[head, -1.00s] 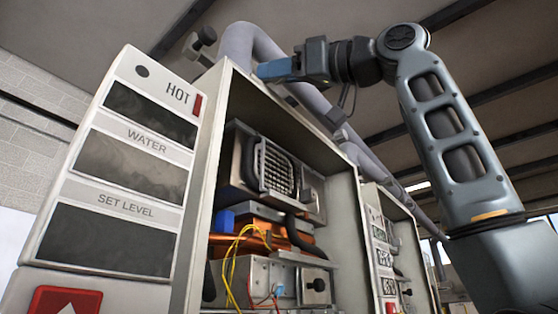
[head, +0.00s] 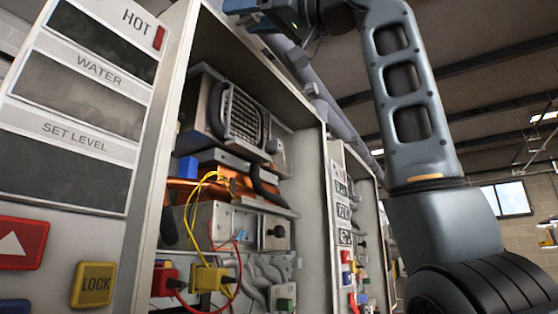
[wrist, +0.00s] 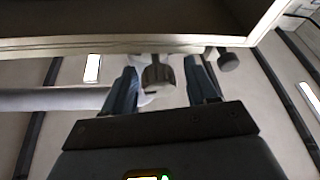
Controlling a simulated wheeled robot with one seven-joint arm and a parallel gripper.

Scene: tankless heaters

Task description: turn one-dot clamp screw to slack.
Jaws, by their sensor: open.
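In the wrist view, my gripper (wrist: 161,68) has its two blue fingers apart. A grey knob-like screw (wrist: 158,75) shows between them, with a gap to each finger. A second, darker knob (wrist: 228,60) sits to the right of the right finger, by the cabinet edge. No dot marks can be made out, so I cannot tell which is the one-dot clamp screw. In the head view, my gripper (head: 243,6) is at the top edge, above the open heater cabinet, and its tips are partly cut off.
The open heater cabinet (head: 314,130) holds a finned unit, copper parts and yellow wires (head: 205,200). A panel with a red arrow button (head: 20,242) and yellow LOCK button (head: 93,284) stands at left. A grey pipe (head: 330,112) runs behind; a second cabinet (head: 379,215) stands farther right.

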